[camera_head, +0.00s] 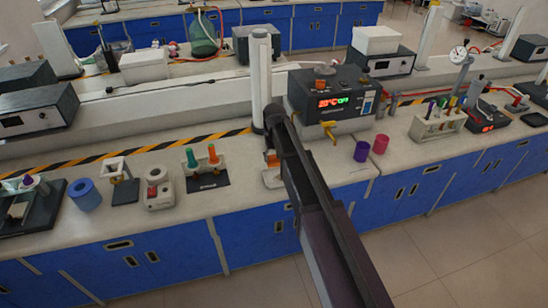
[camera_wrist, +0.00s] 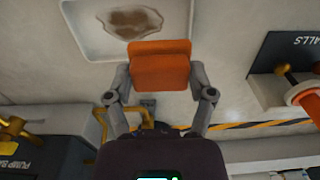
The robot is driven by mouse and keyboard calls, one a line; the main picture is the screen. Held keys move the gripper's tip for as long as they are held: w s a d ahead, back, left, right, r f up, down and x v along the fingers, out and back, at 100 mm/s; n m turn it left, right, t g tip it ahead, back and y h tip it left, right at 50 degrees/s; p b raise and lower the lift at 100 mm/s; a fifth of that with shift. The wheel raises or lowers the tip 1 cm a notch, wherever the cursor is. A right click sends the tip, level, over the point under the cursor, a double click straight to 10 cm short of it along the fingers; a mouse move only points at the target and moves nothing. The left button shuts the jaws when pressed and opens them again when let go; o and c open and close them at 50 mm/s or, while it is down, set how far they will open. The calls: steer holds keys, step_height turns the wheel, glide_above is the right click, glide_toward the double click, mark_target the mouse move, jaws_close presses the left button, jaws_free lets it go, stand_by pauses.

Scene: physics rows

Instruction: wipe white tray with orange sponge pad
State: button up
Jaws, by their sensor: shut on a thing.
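My gripper (camera_wrist: 160,78) is shut on the orange sponge pad (camera_wrist: 160,58), with one finger on each side of it. In the wrist view the white tray (camera_wrist: 82,38) lies beyond the pad at the top, partly cut off by the frame. A brown stain (camera_wrist: 134,22) shows on the tray floor, just past the pad's far edge. The pad covers part of the tray's near side; whether it touches the tray I cannot tell. In the head view my arm hides most of the tray (camera_head: 270,182) and gripper; a bit of the orange pad (camera_head: 272,157) shows.
A dark stand with orange and green pieces (camera_head: 207,178) is left of the tray. A heater box with a red display (camera_head: 330,98) stands behind, right of a white post (camera_head: 260,80). Purple (camera_head: 362,151) and pink (camera_head: 381,144) cups stand to the right.

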steer(key=shift+f, duration=0.15)
steer(key=shift+a, duration=0.1)
steer(key=shift+f+b, duration=0.15)
steer(key=shift+b, duration=0.15)
